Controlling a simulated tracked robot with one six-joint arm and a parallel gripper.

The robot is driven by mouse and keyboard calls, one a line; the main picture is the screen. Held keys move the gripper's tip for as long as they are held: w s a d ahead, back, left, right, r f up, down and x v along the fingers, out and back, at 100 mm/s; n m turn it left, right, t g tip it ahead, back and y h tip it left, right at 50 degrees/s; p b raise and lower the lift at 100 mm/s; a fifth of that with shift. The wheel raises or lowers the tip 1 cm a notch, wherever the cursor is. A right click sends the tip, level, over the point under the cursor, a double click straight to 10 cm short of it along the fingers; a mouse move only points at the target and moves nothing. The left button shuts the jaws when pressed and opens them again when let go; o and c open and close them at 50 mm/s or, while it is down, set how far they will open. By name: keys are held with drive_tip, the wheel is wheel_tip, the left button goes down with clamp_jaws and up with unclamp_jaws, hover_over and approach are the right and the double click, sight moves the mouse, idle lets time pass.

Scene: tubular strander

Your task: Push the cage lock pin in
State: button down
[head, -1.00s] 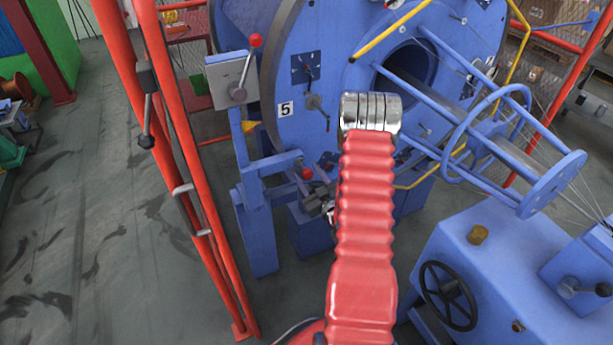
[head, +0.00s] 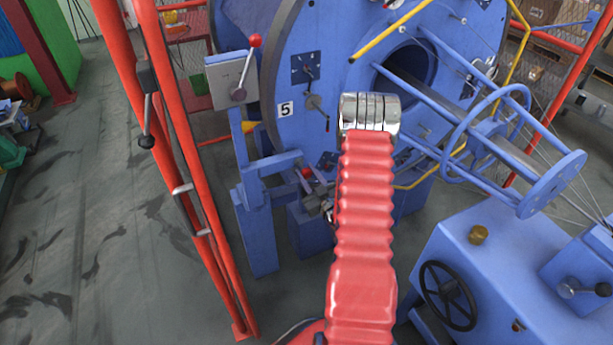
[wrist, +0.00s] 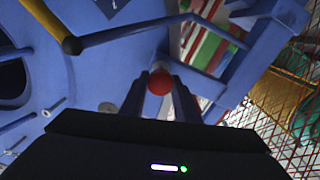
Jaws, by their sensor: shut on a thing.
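The cage lock pin shows as a round red knob (head: 306,173) beside the blue bracket (head: 270,165), at the lower left of the large blue cage disc. In the wrist view the red knob (wrist: 160,82) sits between my two fingertips. My gripper (wrist: 160,90) is shut on it. In the head view my gripper (head: 318,196) is small and partly hidden behind my red arm. The pin's shaft and its hole are hidden, so I cannot tell how deep the pin sits.
The blue disc (head: 285,140) marked 5 stands behind the bracket. A lever box (head: 228,82) with a red-knobbed lever stands above it. Red guard posts (head: 185,150) rise at the left. A blue cabinet with a black handwheel (head: 448,296) stands at the lower right.

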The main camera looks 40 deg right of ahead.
sight(303, 167)
drive_tip(key=shift+x, duration=1.5)
drive_tip(key=shift+a, duration=0.1)
drive_tip(key=c, duration=1.3)
unclamp_jaws()
drive_tip(key=shift+c, duration=0.2)
drive_tip(key=shift+s, duration=0.45)
drive_tip(key=v, duration=1.3)
drive_tip(key=shift+w+a+f, duration=0.1)
drive_tip(key=shift+w, duration=0.05)
